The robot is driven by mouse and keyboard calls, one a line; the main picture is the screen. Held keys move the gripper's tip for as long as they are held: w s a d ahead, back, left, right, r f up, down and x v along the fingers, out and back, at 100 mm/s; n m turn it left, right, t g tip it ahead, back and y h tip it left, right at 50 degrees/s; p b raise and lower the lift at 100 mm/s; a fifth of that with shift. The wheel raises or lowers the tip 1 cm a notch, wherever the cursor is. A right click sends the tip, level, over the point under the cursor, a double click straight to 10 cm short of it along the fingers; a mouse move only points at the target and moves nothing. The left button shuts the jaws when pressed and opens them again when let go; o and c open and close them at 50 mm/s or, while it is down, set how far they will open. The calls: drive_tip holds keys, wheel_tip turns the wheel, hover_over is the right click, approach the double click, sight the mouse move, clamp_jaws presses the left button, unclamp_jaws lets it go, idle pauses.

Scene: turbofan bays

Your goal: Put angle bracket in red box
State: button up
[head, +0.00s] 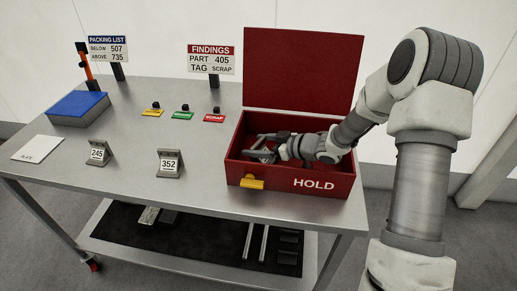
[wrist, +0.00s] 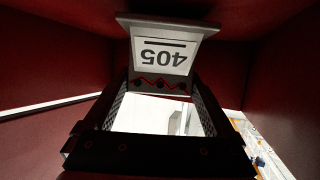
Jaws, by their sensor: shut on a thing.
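The red box (head: 290,187), marked HOLD, stands open at the right of the table with its lid raised at the back. My gripper (head: 264,146) reaches inside it, below the rim. In the wrist view my gripper (wrist: 160,84) is shut on a grey angle bracket (wrist: 178,28) labelled 405, shown upside down. A red zigzag mark runs across the bracket near the fingertips. In the head view the held bracket is small and partly hidden by my gripper. I cannot tell whether it touches the box floor.
Brackets 245 (head: 99,153) and 352 (head: 170,163) stand on the table (head: 130,190). Yellow, green and red SCRAP tags (head: 214,118) lie behind. A findings sign (head: 211,59) reads part 405, tag scrap. A yellow latch (head: 252,183) is on the box front. A blue-topped block (head: 78,107) stands left.

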drive_tip(key=shift+f, duration=0.35)
drive_tip(key=shift+f, duration=0.2)
drive_tip(key=o, duration=1.2)
drive_tip(key=shift+o, duration=0.2)
drive_tip(key=shift+r, duration=0.1)
